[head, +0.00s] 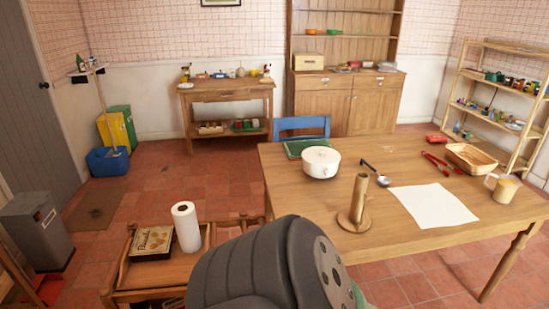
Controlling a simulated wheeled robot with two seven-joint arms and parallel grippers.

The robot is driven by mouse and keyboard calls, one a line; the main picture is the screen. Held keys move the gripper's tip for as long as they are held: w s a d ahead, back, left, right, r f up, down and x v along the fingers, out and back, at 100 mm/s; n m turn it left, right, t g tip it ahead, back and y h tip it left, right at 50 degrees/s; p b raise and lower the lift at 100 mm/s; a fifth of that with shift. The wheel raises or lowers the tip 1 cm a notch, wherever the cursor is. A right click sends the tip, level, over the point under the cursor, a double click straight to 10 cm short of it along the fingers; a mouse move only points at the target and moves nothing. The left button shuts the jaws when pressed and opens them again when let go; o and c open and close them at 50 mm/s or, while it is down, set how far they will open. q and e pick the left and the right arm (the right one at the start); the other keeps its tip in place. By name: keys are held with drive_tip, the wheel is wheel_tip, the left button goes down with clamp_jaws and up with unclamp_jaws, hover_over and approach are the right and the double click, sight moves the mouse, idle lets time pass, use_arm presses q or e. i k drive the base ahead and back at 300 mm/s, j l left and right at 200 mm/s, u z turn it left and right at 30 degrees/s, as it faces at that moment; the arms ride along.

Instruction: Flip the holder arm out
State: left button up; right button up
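A wooden holder (357,208) stands upright on the near left part of the wooden table (460,238), in the head view. It has a round flat base and a thick upright post. A narrower wooden piece seems to run close along the post's right side; I cannot clearly make out whether this is the holder arm. A white paper roll (187,227) stands apart from it on a low wooden cart at the lower left. A large dark grey link of my own arm fills the bottom middle, just left of the holder's base. Neither gripper is in view.
A white pot (321,162) stands behind the holder, and a ladle (375,172) lies to its right. A white sheet (433,206), a mug (501,188), a basket (471,158) and red tongs (437,162) lie further right. The table's front right is clear.

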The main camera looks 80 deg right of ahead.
sight(368, 197)
drive_tip(key=z, duration=3.45)
